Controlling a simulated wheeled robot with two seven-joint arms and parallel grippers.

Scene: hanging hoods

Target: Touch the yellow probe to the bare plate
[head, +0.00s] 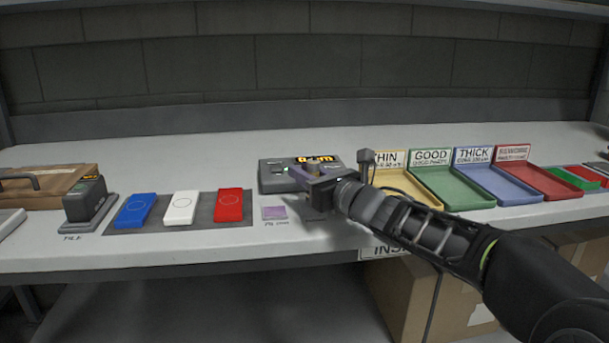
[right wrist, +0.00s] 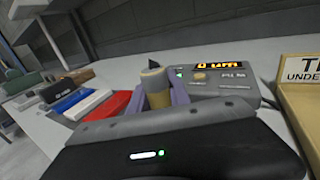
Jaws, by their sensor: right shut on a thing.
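My right gripper (head: 308,176) is shut on the yellow probe, in front of the gauge at the middle of the shelf. In the right wrist view the probe (right wrist: 155,84) is a tan-yellow cylinder standing between my two purple-grey fingers. Its lower end is hidden behind the gripper body. My left gripper is out of view.
A grey gauge (head: 272,177) with a lit orange display stands behind my gripper. Blue (head: 135,210), white (head: 181,208) and red (head: 229,205) plates lie on a dark mat to the left. Labelled yellow, green, blue and red trays (head: 447,187) stand to the right.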

